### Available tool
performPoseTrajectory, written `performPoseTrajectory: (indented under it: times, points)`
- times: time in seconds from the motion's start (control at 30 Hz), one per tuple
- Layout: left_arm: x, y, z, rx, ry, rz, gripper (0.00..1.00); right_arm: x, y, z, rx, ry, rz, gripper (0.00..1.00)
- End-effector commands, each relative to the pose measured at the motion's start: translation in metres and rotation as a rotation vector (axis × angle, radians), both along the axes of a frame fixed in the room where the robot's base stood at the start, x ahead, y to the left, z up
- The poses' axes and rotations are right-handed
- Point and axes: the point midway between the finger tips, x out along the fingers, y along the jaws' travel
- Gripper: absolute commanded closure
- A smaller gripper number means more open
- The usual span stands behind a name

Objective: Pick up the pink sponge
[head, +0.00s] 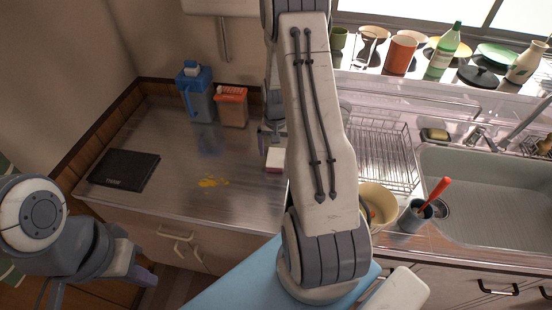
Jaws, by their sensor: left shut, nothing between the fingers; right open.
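The pink sponge (274,161) is a small block, whitish with a reddish-pink edge. It lies on the steel counter (150,185) in the middle of the head view, left of my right forearm. My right gripper (271,139) is open and shows just above and behind the sponge in the picture. My own arm hides part of this gripper, and I cannot tell whether it touches the sponge. My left gripper (143,277) is shut and empty, low at the left in front of the counter, well away from the sponge.
A yellow spill (213,181) and a black flat object (124,169) are on the counter. A blue jug (195,95) and an orange-lidded container (231,107) stand at the back. A dish rack (388,150), cream bowl (381,200) and sink (490,190) lie to the right.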

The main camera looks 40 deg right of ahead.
Motion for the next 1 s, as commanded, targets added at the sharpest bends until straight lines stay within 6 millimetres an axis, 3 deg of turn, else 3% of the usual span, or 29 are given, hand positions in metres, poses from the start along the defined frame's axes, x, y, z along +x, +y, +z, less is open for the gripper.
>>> performPoseTrajectory:
  times: [0.2, 0.5, 0.57, 0.7, 0.73, 1.0]
  points:
    - [0.000, 0.000, 0.009, 0.000, 0.000, 0.000, 1.00, 0.001, 0.000, -0.029, 0.001, 0.003, 0.000, 0.00]
    - [0.000, 0.000, 0.009, 0.000, 0.000, 0.000, 1.00, 0.002, 0.000, -0.035, 0.000, 0.000, 0.001, 0.00]
    - [0.000, 0.000, 0.009, 0.000, 0.000, 0.000, 1.00, 0.002, 0.000, -0.035, 0.000, 0.000, 0.001, 0.19]
    - [0.000, 0.000, 0.009, 0.000, 0.000, 0.000, 1.00, 0.002, 0.000, -0.035, 0.001, 0.001, 0.001, 0.73]
    - [0.000, 0.000, 0.009, 0.000, 0.000, 0.000, 1.00, 0.002, 0.000, -0.035, 0.001, 0.001, 0.001, 0.81]
    - [0.000, 0.000, 0.008, 0.000, 0.000, 0.000, 1.00, 0.002, 0.000, -0.034, 0.000, 0.000, 0.001, 0.81]
